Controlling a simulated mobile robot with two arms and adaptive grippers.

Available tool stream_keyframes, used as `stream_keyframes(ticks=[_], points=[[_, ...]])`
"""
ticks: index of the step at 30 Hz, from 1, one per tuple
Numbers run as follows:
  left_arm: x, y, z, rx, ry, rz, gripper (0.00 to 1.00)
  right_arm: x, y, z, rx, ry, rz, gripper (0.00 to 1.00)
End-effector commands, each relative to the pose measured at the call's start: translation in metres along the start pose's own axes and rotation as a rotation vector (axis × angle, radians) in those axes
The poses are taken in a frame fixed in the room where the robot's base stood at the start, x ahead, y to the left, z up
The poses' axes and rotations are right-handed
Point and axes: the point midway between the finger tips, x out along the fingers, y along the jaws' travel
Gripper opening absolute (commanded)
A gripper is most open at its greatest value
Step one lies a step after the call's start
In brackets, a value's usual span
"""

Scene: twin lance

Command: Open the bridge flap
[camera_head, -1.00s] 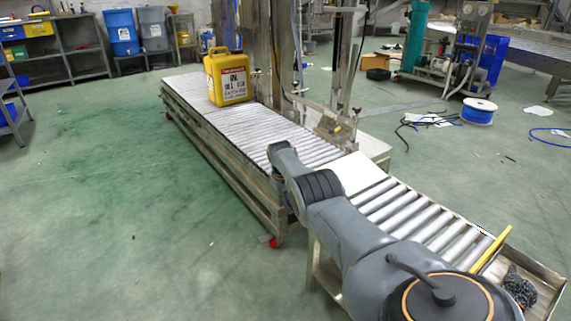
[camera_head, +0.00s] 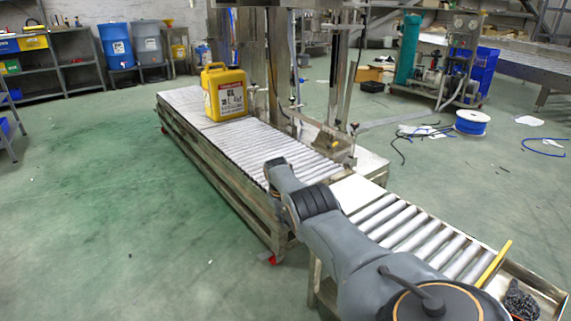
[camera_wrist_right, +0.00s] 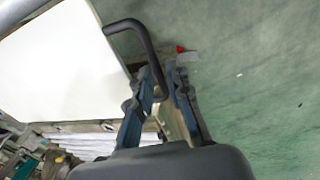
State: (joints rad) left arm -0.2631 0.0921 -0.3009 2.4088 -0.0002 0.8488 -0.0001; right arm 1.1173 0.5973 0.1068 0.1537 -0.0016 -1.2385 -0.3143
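The bridge flap (camera_head: 352,190) is a white panel lying flat between the long roller conveyor (camera_head: 255,137) and the short roller section (camera_head: 425,238). In the right wrist view the flap (camera_wrist_right: 58,65) fills the upper left, with a dark bent handle (camera_wrist_right: 128,24) at its edge. My right gripper (camera_wrist_right: 162,72) has its two blue fingers apart, with one leg of the handle between them, closer to the left finger. Whether it touches is unclear. In the head view my right arm hides its gripper and the handle. My left gripper is not in view.
A yellow jug (camera_head: 225,93) stands on the long conveyor. A yellow bar (camera_head: 493,264) crosses the short rollers near a metal tray (camera_head: 545,290) holding a dark coiled item. Green floor (camera_head: 110,200) is clear at left. A blue spool (camera_head: 472,122) stands at right.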

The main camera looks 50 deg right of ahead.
Motion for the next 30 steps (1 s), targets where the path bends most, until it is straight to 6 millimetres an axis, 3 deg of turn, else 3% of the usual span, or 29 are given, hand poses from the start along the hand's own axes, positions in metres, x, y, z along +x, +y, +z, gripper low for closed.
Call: stream_keyframes(ticks=[10,19,30], points=[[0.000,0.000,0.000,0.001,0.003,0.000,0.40,-0.003,0.003,0.000,0.002,-0.002,0.005,0.18],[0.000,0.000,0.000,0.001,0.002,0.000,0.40,-0.023,0.001,0.002,-0.002,-0.001,0.005,0.18],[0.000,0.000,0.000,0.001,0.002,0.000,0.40,-0.095,-0.001,-0.001,-0.002,0.003,0.003,0.18]])
